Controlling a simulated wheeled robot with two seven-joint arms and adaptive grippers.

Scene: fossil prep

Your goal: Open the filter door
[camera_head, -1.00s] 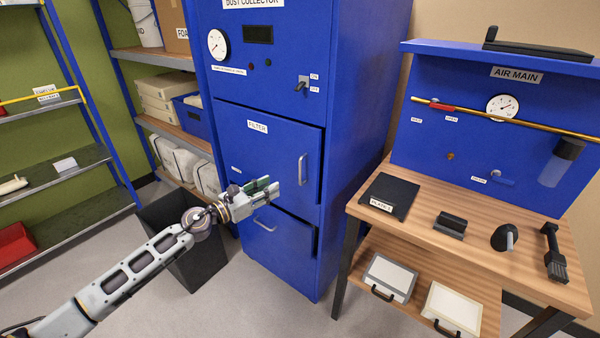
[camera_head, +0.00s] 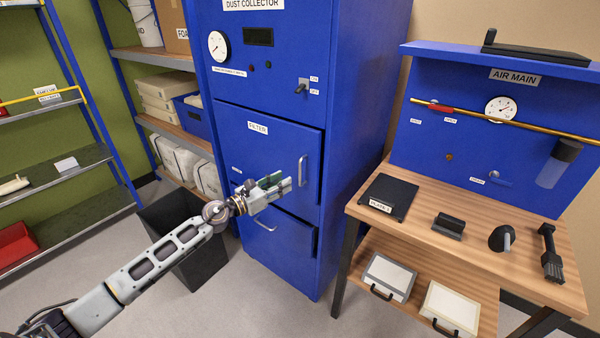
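The filter door (camera_head: 262,150) is a blue panel with a FILTER label in the middle of the blue dust collector (camera_head: 365,120). It looks shut, with its front slightly proud of the cabinet. Its upright metal handle (camera_head: 302,170) is near the right edge. My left gripper (camera_head: 284,181) is in front of the door's lower part, just left of the handle in the picture. Its two fingers look apart, with nothing between them, and the handle shows clear of them. The depth gap to the handle is hard to judge. My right gripper is out of view.
A lower blue panel with a handle (camera_head: 264,223) is below the door. A black bin (camera_head: 190,250) stands beneath my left arm. A wooden bench (camera_head: 400,235) with tools and a black plate (camera_head: 390,196) is on the right. The floor before the collector is clear.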

